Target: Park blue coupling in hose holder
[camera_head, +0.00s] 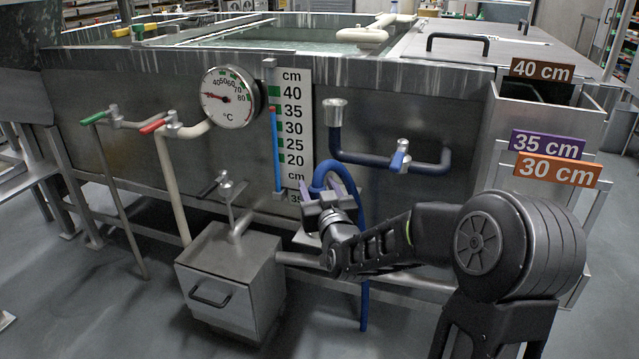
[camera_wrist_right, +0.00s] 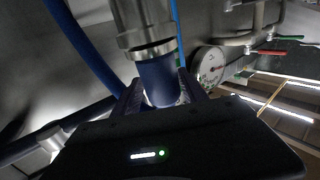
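The blue coupling (camera_wrist_right: 158,82) is a short blue cylinder between the two fingers of my right gripper (camera_wrist_right: 160,92) in the right wrist view. The fingers lie against its sides. A steel cylinder with a ring (camera_wrist_right: 143,25) is directly above it; I cannot tell whether this is part of the coupling or a separate fitting. In the head view my right gripper (camera_head: 328,196) is in front of the tank wall, and hides the coupling. The blue hose (camera_head: 362,285) loops beside it and hangs down. I cannot clearly identify the hose holder. My left gripper is not in view.
A dark blue pipe (camera_head: 375,160) with a steel cup (camera_head: 335,109) and a blue-handled valve (camera_head: 399,156) is on the tank wall. A level gauge (camera_head: 276,150), a thermometer (camera_head: 229,97) and red (camera_head: 153,126) and green (camera_head: 95,118) valve handles are to the left. A steel box (camera_head: 230,275) stands below.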

